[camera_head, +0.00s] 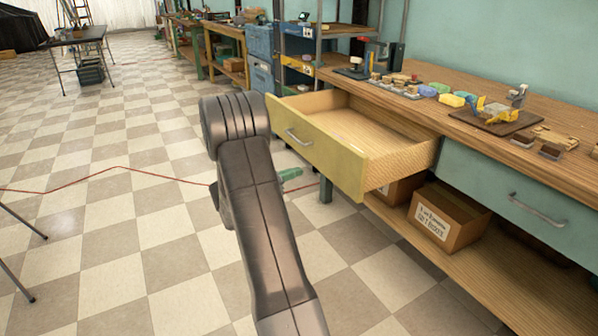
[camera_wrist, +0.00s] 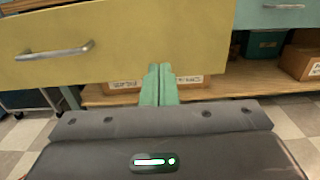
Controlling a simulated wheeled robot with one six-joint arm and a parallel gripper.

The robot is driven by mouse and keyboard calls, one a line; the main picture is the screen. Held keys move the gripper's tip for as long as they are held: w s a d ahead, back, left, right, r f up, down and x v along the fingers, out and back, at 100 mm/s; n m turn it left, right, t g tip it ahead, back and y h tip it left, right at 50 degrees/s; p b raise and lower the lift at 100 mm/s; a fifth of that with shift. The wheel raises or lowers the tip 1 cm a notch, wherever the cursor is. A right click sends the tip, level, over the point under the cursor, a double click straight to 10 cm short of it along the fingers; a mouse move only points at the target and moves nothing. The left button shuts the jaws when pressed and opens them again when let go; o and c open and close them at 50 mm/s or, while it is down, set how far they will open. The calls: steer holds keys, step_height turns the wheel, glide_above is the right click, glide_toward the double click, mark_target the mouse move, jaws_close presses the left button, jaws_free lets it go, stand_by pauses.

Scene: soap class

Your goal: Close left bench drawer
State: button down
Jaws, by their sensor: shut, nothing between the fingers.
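The left bench drawer (camera_head: 318,148) has a yellow front and a silver handle, and it stands pulled far out from the wooden bench. Its inside looks empty. In the wrist view the yellow drawer front (camera_wrist: 130,33) fills the upper left, with its handle (camera_wrist: 55,51) at the left. My gripper (camera_wrist: 159,72) has green fingers that are shut and empty, in front of the drawer's lower edge, right of the handle. In the head view the gripper (camera_head: 292,174) is partly hidden behind my arm, just in front of the drawer. I cannot tell whether it touches the drawer.
The right bench drawer (camera_head: 490,188) is teal and shut. Cardboard boxes (camera_head: 445,215) stand on the lower shelf (camera_head: 500,265). Soaps and tools lie on the bench top (camera_head: 460,117). A red cable (camera_head: 125,168) crosses the checkered floor, which is otherwise open on the left.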

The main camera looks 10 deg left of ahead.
steer(key=b, duration=0.3)
glide_toward(334, 161)
steer(key=x, duration=0.5)
steer(key=shift+d, duration=0.15)
steer(key=shift+x, duration=0.85)
steer(key=shift+r, duration=0.1)
